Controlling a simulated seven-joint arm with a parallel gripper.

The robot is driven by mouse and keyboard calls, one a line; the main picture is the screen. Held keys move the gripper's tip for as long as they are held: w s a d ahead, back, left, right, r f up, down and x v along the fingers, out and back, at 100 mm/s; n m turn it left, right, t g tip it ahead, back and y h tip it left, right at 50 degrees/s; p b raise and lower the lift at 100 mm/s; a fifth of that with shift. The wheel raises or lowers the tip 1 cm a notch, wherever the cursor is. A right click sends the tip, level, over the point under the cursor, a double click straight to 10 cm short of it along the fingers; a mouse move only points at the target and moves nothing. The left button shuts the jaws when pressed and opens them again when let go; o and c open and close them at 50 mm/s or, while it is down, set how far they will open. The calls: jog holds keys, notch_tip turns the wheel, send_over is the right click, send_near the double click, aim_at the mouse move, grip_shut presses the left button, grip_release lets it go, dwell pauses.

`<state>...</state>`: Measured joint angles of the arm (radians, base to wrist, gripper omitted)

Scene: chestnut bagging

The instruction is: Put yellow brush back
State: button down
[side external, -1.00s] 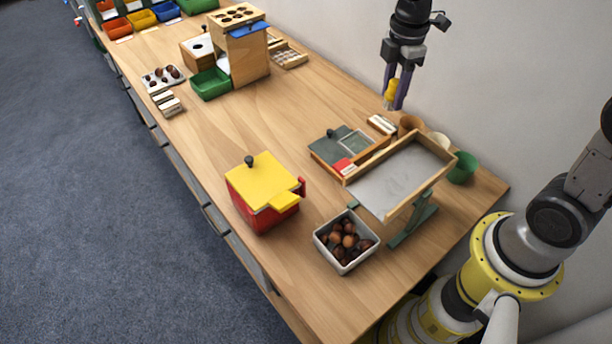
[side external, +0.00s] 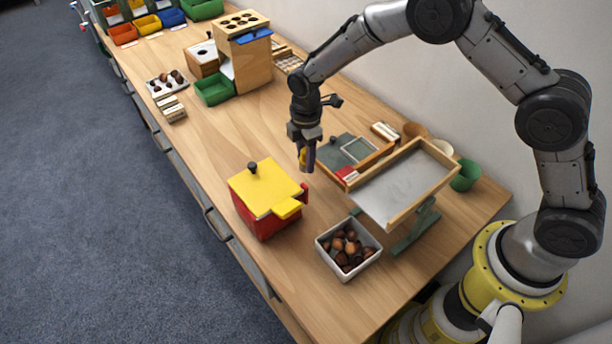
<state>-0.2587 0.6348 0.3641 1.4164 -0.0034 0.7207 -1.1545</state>
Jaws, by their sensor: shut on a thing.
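My gripper (side external: 307,168) is shut on the yellow brush (side external: 302,157), pointing down. Only a small yellow part of the brush shows; the fingers hide the rest. The height of the brush above the table cannot be told exactly.
A tilted sorting tray (side external: 405,185) on a green stand is at the right, with a white bin of chestnuts (side external: 348,245) in front. A green cup (side external: 466,175) and a brown cup (side external: 415,131) stand behind it. The table (side external: 215,150) left of my gripper is clear.

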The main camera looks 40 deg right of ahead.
jog(key=shift+f, duration=3.1)
jog(key=shift+f, duration=0.15)
jog(key=shift+c, duration=2.2)
grip_release()
